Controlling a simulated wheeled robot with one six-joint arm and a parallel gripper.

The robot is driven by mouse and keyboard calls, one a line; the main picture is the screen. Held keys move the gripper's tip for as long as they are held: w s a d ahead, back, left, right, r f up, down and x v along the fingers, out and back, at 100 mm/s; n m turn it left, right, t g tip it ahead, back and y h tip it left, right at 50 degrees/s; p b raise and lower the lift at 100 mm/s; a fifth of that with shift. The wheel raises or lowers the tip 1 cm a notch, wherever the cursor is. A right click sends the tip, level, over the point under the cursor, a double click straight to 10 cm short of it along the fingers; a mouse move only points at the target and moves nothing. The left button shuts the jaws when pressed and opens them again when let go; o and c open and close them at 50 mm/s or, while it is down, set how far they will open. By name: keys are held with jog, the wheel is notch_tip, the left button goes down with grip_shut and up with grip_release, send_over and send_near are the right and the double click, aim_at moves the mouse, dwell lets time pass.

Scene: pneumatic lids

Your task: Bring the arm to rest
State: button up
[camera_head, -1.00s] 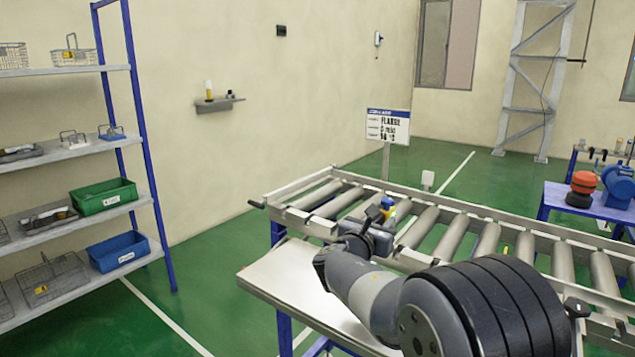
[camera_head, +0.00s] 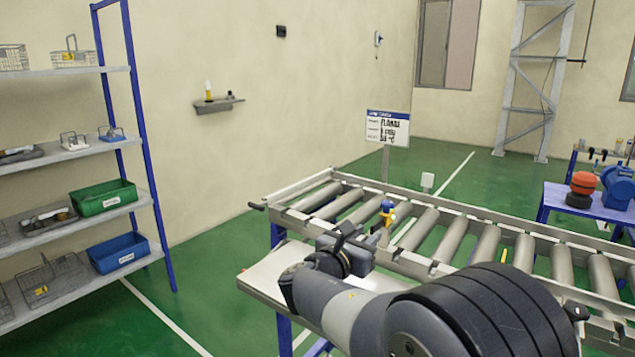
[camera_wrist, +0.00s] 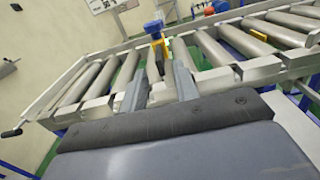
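My gripper (camera_head: 372,240) is over the near edge of the roller conveyor, above the pale side table, on the end of my bent arm.
The roller conveyor (camera_head: 453,238) runs across the front, with a pale side table (camera_head: 262,280) at its near side. A sign (camera_head: 388,128) stands behind it. Shelves with a green bin (camera_head: 103,197) and a blue bin (camera_head: 118,252) are at left. Green floor lies open between.

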aim_at(380, 226)
jog(key=x, duration=0.7)
jog(key=shift+s+d+f+t+y+b, duration=0.1)
jog(key=shift+f+t+y+b, duration=0.2)
jog(key=shift+y+b, duration=0.15)
jog(key=shift+s+r+n+b, duration=0.2)
jog(key=shift+n+b, duration=0.1)
jog(key=shift+n, duration=0.2)
jog(key=shift+d+n+t+y, duration=0.1)
jog(key=shift+n+t+y, duration=0.25)
jog(key=shift+y, duration=0.2)
jog(key=shift+r, duration=0.15)
